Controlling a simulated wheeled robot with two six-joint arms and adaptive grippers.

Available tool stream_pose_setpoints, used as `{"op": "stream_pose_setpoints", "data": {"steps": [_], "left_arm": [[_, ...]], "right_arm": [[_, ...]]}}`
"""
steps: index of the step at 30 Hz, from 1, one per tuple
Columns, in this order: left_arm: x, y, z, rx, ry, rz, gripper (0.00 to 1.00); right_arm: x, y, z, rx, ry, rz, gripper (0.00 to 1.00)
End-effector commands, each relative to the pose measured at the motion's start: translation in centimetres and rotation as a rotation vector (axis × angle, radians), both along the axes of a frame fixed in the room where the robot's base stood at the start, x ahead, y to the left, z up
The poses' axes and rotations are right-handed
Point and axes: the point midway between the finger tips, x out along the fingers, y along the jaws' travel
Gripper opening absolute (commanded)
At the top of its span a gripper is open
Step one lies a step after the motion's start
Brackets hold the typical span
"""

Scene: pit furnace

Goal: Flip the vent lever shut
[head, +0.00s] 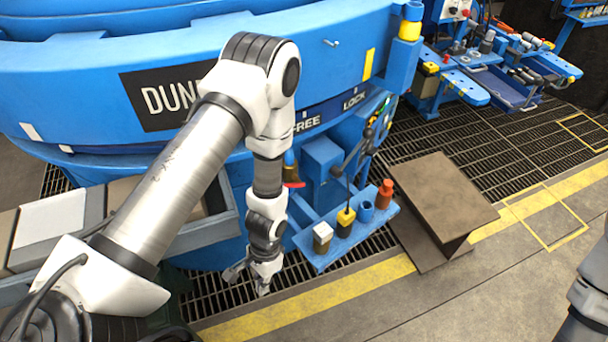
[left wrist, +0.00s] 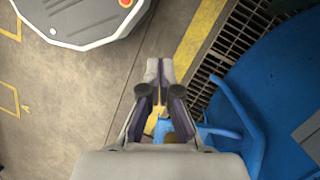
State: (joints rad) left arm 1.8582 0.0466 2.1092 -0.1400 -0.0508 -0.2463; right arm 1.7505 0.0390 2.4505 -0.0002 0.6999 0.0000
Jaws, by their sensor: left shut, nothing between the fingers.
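A dark lever (head: 352,158) stands at a blue box on the front of the blue furnace body (head: 330,55), below the words FREE and LOCK. I cannot tell for sure whether it is the vent lever, or its exact position. My left gripper (head: 263,284) points down over the floor grating, left of the small blue shelf and below the lever, apart from both. In the left wrist view its fingers (left wrist: 160,72) are together with nothing between them. My right gripper is out of view.
The small blue shelf (head: 337,254) holds several small items, including a red bottle (head: 384,194) and a blue cup (head: 366,211). A brown block (head: 440,190) stands right of it. Blue tool benches (head: 490,75) are at the back right.

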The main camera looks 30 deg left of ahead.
Motion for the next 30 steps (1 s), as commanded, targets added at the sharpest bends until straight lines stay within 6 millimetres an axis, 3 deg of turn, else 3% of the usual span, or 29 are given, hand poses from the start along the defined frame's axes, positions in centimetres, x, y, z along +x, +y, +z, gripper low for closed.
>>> {"op": "stream_pose_setpoints", "data": {"steps": [5,8,9,10,12,15,20,30], "left_arm": [[8.3,1.8,4.1,0.015,0.026,-0.168,0.00],[15.7,3.9,10.4,0.061,0.009,-0.276,0.00],[18.4,4.7,13.5,0.087,-0.011,-0.304,0.00],[20.1,5.2,15.6,0.104,-0.027,-0.318,0.00],[22.7,6.0,19.4,0.134,-0.061,-0.335,0.00],[24.1,6.5,21.6,0.152,-0.079,-0.345,0.00],[24.0,6.8,20.8,0.154,-0.078,-0.344,0.00],[22.6,8.1,14.4,0.152,-0.076,-0.343,0.00]], "right_arm": [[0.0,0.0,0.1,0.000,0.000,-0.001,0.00],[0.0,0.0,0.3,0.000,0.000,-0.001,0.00],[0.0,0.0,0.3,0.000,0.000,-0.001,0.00],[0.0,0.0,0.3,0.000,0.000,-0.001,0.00],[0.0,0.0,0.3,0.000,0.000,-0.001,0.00],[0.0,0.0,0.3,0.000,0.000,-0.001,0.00],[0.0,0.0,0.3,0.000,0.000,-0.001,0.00],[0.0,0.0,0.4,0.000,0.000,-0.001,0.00]]}}
